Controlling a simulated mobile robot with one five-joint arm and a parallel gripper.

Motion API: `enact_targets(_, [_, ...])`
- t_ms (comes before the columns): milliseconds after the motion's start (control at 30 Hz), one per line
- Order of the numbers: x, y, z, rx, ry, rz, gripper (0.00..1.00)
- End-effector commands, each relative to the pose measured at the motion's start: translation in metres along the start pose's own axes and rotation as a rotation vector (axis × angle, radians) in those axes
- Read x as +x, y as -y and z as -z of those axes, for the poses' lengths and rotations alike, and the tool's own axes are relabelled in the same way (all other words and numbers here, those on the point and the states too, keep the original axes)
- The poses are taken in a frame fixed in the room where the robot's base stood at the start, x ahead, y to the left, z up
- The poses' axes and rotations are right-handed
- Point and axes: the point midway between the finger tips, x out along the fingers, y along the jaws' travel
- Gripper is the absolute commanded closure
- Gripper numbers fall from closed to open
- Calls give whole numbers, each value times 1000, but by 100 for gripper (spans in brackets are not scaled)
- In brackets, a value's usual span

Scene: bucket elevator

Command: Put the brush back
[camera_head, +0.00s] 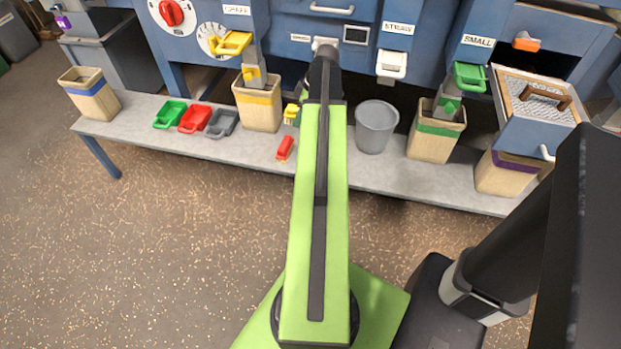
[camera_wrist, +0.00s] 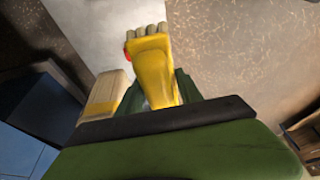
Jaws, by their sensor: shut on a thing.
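My gripper (camera_wrist: 160,95) is shut on a yellow brush (camera_wrist: 152,70), whose pale, tufted bristle end points away from the jaws in the wrist view. In the head view a small part of the yellow brush (camera_head: 291,115) shows just left of my arm's far end, above the grey bench (camera_head: 230,143). My jaws are mostly hidden behind the arm there. I cannot tell where the brush's own place is.
A small red object (camera_head: 285,148) lies on the bench, near green (camera_head: 170,114), red (camera_head: 195,119) and grey (camera_head: 222,123) scoops. A yellow-banded bin (camera_head: 258,108) stands left of my arm, a grey bucket (camera_head: 376,127) right. Blue machine cabinets line the back.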

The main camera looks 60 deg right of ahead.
Motion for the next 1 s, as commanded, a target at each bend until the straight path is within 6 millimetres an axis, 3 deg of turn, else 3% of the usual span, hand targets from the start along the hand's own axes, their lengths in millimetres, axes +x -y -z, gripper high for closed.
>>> enact_targets(33, [44, -13, -20, 10, 4, -3, 100])
enact_targets(200, [94, -38, -49, 38, 14, -13, 100])
enact_targets(333, [110, -49, -60, 51, 19, -17, 100])
enact_targets(633, [117, -52, -65, 55, 22, -19, 100])
enact_targets(900, [169, -52, -84, 56, 22, -19, 100])
enact_targets(1000, [174, -52, -86, 56, 22, -19, 100])
